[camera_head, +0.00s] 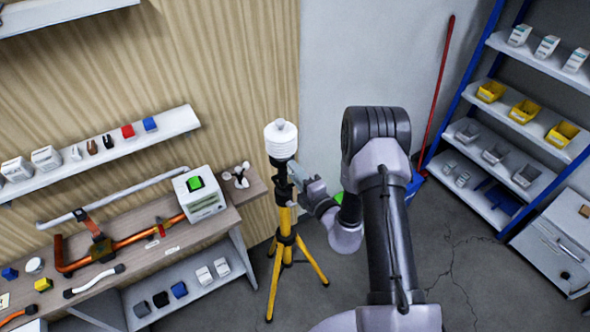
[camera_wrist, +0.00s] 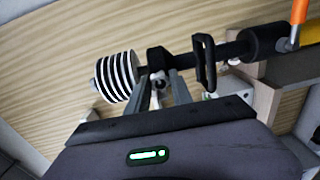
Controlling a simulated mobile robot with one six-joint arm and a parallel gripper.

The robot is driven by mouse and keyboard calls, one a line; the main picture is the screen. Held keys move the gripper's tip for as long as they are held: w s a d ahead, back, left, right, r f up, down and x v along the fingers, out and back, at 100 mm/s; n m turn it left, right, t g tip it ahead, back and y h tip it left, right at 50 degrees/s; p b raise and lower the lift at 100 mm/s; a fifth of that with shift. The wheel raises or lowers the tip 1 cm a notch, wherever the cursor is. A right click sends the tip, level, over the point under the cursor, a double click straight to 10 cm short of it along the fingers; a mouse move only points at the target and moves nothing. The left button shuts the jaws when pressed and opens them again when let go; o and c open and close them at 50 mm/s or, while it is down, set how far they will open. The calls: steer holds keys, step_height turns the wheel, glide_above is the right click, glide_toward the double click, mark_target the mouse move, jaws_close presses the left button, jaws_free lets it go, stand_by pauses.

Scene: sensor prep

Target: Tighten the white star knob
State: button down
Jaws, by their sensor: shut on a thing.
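A yellow and black tripod (camera_head: 284,220) stands on the floor, with a white ribbed sensor (camera_head: 281,138) upright on its black mast. In the wrist view the ribbed sensor (camera_wrist: 116,77) lies sideways at left, beside a black clamp (camera_wrist: 157,58) on the mast. My gripper (camera_head: 297,172) reaches the mast from the right, just below the sensor. In the wrist view my gripper (camera_wrist: 161,80) has its fingers closed around the small pale white star knob (camera_wrist: 159,84) at the clamp. The fingers cover much of the knob, and its star shape is not clear. In the head view I cannot make it out.
A wooden workbench (camera_head: 150,240) with orange pipework and a white box (camera_head: 200,193) stands left of the tripod. A white three-armed piece (camera_head: 237,175) sits at its right end. Blue-framed shelves (camera_head: 520,125) stand at right. Grey floor is open before them.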

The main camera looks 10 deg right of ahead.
steer(key=shift+r+m+p, duration=0.1)
steer(key=shift+m+p, duration=0.8)
steer(key=shift+m, duration=2.7)
steer(key=c, duration=1.1)
jaws_free()
steer(key=shift+w, duration=0.15)
